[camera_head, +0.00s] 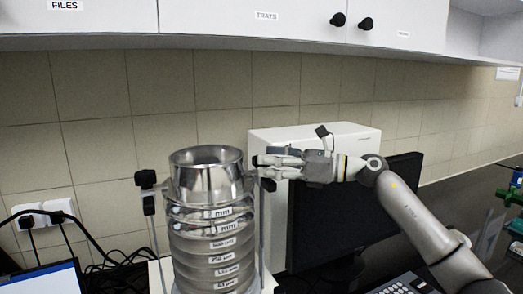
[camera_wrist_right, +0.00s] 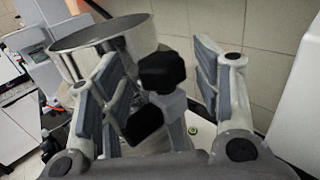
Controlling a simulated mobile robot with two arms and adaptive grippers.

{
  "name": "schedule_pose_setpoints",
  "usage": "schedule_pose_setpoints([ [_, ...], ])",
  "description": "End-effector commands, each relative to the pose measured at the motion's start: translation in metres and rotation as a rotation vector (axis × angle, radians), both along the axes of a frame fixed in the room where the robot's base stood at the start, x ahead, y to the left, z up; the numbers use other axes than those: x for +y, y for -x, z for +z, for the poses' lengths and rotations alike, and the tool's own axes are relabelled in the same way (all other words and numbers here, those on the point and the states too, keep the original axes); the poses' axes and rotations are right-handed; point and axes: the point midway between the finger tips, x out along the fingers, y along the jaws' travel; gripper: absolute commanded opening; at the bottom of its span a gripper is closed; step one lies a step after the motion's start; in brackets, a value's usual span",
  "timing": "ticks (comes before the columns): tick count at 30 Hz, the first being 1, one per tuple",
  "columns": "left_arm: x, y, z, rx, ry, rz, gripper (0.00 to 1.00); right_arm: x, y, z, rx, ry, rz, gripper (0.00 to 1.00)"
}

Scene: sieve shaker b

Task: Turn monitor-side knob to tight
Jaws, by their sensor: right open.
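The sieve shaker (camera_head: 212,245) is a stack of metal sieves with labels, topped by a shiny open pan (camera_head: 207,175). A black knob (camera_head: 145,179) stands at its left side. My right gripper (camera_head: 262,166) is at the stack's right side, the side towards the monitor, and partly covers that area. In the right wrist view the black monitor-side knob (camera_wrist_right: 162,72) lies between the two open finger pads, with a gap on each side. A second black part (camera_wrist_right: 145,122) sits just below it. My left gripper is not in view.
A white box (camera_head: 265,140) and a dark monitor (camera_head: 305,225) stand behind and right of the shaker, close to my right arm. Cables (camera_head: 95,260) and white sockets (camera_head: 45,214) are at the left. White cabinets (camera_head: 230,22) hang above.

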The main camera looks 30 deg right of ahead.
Motion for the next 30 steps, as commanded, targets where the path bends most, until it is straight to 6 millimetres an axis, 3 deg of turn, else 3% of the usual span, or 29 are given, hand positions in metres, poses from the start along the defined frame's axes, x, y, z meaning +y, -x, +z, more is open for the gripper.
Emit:
schedule_pose_setpoints([
  [6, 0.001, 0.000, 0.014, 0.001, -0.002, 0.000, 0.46, 0.016, -0.016, 0.002, 0.000, -0.001, 0.000, 0.59],
  [16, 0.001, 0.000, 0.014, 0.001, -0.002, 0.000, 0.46, 0.019, -0.019, -0.001, 0.001, 0.001, -0.001, 0.59],
  [27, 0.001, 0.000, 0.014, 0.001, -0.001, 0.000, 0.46, 0.019, -0.019, -0.001, 0.001, 0.001, -0.001, 0.13],
  [30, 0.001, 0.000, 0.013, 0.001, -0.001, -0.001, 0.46, 0.018, -0.019, -0.002, 0.001, 0.000, 0.007, 0.13],
])
